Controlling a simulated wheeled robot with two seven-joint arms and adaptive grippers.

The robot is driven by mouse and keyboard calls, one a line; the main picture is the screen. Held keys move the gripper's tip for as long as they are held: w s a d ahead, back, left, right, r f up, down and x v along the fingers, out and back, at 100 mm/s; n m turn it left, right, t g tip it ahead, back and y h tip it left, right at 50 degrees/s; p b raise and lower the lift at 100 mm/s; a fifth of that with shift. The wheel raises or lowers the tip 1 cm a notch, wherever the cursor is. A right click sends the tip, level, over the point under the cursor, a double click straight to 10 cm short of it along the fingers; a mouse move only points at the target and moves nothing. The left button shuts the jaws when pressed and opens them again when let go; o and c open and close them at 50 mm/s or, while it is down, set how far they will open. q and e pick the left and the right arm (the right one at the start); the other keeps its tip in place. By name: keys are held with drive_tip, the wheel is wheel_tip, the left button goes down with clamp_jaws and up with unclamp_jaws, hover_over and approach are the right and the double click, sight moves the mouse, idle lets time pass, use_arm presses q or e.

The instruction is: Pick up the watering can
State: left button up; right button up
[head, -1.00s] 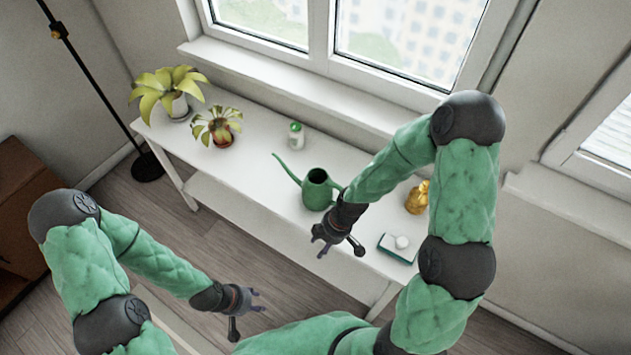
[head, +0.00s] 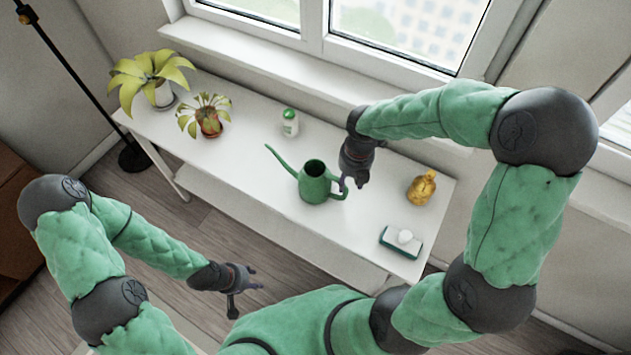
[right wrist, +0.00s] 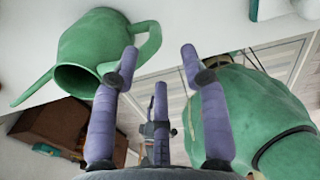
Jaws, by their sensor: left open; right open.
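The green watering can (head: 315,186) stands upright on the white table, its spout pointing left and its handle on the right. It also shows in the right wrist view (right wrist: 92,45), with its handle near the left finger. My right gripper (head: 354,186) is open at the handle side of the can. In the right wrist view its fingers (right wrist: 158,55) are spread with nothing held between them; I cannot tell whether one touches the handle. My left gripper (head: 247,285) is open and empty, low in front of the table.
On the white table (head: 255,190) stand two potted plants (head: 150,80) (head: 207,116) at left, a white bottle with a green cap (head: 290,123) behind the can, a yellow bottle (head: 422,187) and a soap dish (head: 401,241) at right. The window is behind.

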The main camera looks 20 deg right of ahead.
sight(345, 191)
drive_tip(key=f, duration=0.3)
drive_tip(key=shift+w+f+b, duration=0.1)
drive_tip(key=shift+w+b, duration=0.1)
drive_tip(key=shift+b, duration=0.2)
drive_tip(key=f+b, duration=0.1)
drive_tip(key=f, duration=0.2)
drive_tip(key=f+b, duration=0.1)
drive_tip(key=f, duration=0.1)
drive_tip(key=shift+w+a+b, duration=0.15)
drive_tip(key=shift+w+b, duration=0.2)
drive_tip(key=shift+r, duration=0.1)
clamp_jaws()
